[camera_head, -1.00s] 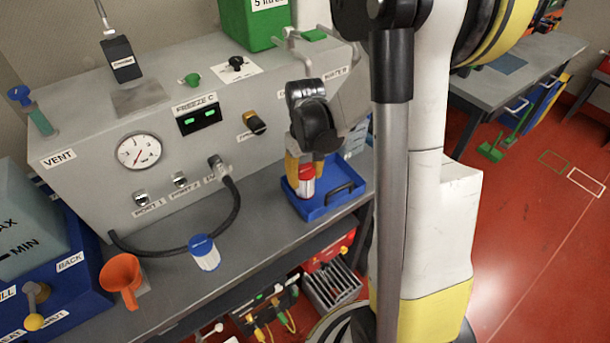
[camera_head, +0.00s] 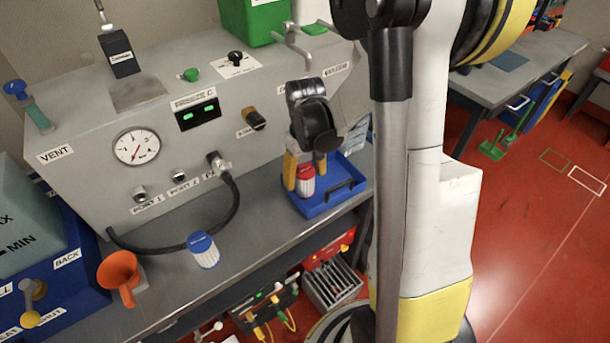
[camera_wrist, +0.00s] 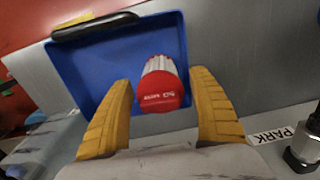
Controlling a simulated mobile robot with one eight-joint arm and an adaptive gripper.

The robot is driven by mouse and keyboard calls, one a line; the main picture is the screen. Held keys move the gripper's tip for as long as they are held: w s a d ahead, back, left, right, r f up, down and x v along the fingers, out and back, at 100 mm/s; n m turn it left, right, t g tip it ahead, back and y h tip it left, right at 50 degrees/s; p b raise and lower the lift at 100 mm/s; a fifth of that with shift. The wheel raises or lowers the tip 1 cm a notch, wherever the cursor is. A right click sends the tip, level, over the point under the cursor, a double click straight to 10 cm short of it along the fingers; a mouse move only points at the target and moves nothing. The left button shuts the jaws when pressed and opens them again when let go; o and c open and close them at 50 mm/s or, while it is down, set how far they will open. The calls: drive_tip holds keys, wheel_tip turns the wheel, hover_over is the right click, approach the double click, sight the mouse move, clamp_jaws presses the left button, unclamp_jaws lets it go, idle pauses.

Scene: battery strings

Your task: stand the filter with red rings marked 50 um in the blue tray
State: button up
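The filter with red rings (camera_head: 306,181) stands upright in the blue tray (camera_head: 329,204) on the bench. In the wrist view the red filter cap (camera_wrist: 161,97) carries white print that looks like 50 um, and the tray (camera_wrist: 95,50) lies around it. My gripper (camera_head: 304,176) is over the tray. In the wrist view its two yellow fingers (camera_wrist: 163,105) are spread apart, one on each side of the filter, with a gap on both sides. The filter's lower part is partly hidden in the head view.
A black hose (camera_head: 236,208) curves over the bench. The grey panel with gauge (camera_head: 136,147) rises behind.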

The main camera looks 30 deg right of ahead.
drive_tip(key=shift+r, duration=0.1)
wheel_tip(320, 180, up, 12)
drive_tip(key=shift+f, duration=0.1)
drive_tip(key=s+a+r+t+b, duration=0.2)
drive_tip(key=s+a+t, duration=0.5)
drive_tip(key=s+a, duration=0.3)
drive_tip(key=a, duration=0.3)
drive_tip(key=shift+s+a+r, duration=0.25)
drive_tip(key=shift+s+r, duration=0.1)
drive_tip(key=shift+s, duration=0.05)
